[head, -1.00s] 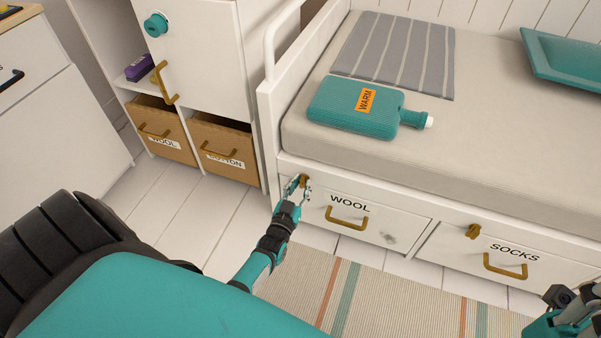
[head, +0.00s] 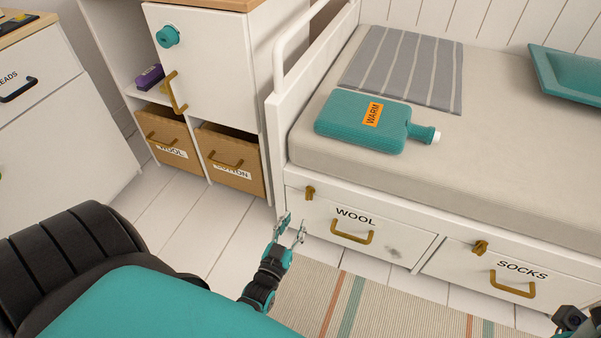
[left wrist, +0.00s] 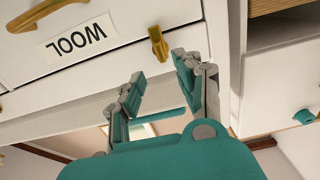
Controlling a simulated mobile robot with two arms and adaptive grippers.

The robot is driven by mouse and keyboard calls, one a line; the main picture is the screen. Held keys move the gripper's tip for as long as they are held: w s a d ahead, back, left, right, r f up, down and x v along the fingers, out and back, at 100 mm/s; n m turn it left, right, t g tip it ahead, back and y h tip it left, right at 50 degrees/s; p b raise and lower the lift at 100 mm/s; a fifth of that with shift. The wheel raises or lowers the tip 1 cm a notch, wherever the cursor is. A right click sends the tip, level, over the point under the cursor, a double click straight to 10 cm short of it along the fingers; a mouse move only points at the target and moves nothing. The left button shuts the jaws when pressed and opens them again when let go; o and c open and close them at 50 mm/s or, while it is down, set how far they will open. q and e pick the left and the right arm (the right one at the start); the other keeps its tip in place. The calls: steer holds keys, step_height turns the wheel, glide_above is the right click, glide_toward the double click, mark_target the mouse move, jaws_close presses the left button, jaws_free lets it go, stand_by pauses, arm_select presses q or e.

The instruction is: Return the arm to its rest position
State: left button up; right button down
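My left gripper (head: 290,228) is in front of the left end of the bed's WOOL drawer (head: 378,240), below and apart from the brass catch (head: 310,193) at the drawer's upper left corner. In the left wrist view my left gripper (left wrist: 158,80) has its two fingers spread with nothing between them. The brass catch (left wrist: 158,42) lies just beyond the fingertips there. My right arm shows only in part at the lower right corner of the head view, and its fingers cannot be made out.
A SOCKS drawer (head: 510,277) is to the right. A teal hot-water bottle (head: 360,122) lies on the bed (head: 480,190). A white cabinet (head: 215,75) with brown bins stands left of the bed. A striped rug (head: 385,308) covers the floor in front, with bare boards to its left.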

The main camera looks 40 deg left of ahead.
arm_select(q)
steer(key=shift+v, duration=1.15)
